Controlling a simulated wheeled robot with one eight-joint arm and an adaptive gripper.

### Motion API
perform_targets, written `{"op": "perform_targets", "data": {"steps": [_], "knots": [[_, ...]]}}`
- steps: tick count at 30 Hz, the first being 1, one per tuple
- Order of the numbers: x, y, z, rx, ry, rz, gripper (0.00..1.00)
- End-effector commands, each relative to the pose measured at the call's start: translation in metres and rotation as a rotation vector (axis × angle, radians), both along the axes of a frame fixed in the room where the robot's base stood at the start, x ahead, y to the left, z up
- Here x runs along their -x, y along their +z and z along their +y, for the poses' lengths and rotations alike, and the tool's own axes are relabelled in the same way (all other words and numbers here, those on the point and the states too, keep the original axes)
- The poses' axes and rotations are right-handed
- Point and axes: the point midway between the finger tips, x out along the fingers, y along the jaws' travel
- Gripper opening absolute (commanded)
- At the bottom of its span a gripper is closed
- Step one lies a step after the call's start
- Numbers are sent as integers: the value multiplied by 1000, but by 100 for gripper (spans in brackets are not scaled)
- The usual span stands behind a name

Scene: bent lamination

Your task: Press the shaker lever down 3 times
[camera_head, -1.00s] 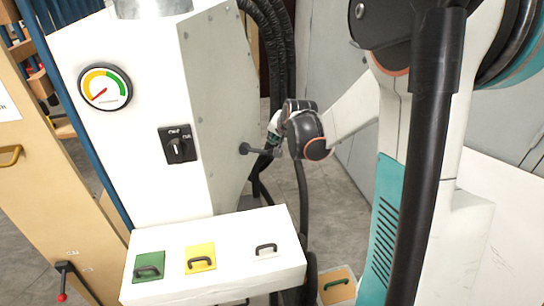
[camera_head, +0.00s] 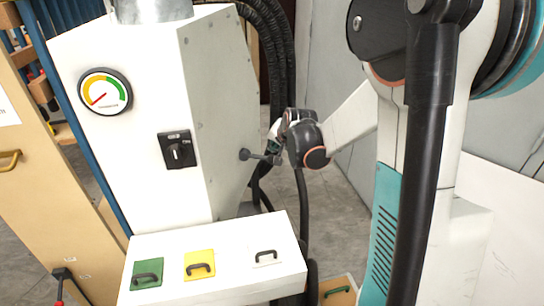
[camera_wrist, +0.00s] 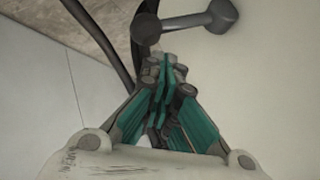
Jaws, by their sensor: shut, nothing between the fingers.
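The shaker lever (camera_head: 258,156) is a dark grey rod with a round hub, sticking out from the right side of the white machine (camera_head: 225,110). It looks close to level, tipped slightly down at its outer end. In the wrist view the lever (camera_wrist: 183,24) crosses the top, just beyond my fingertips. Whether the fingertips touch the lever I cannot tell.
The machine's front has a gauge (camera_head: 104,91) and a dark rotary switch (camera_head: 178,150). A white box (camera_head: 225,285) with green, yellow and white handled lids juts out below the lever. Black hoses (camera_head: 275,50) run behind the lever. A wooden cabinet (camera_head: 40,190) stands at left.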

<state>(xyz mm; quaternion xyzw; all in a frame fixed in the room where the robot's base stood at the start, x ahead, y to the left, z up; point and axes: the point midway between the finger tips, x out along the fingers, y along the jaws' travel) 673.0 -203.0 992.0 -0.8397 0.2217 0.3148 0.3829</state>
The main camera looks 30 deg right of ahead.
Motion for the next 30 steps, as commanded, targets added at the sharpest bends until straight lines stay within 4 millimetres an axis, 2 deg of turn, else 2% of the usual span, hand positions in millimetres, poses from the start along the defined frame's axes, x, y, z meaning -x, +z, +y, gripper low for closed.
{"op": "perform_targets", "data": {"steps": [30], "knots": [[0, -8, 0, 0, 0, 0, 0]]}}
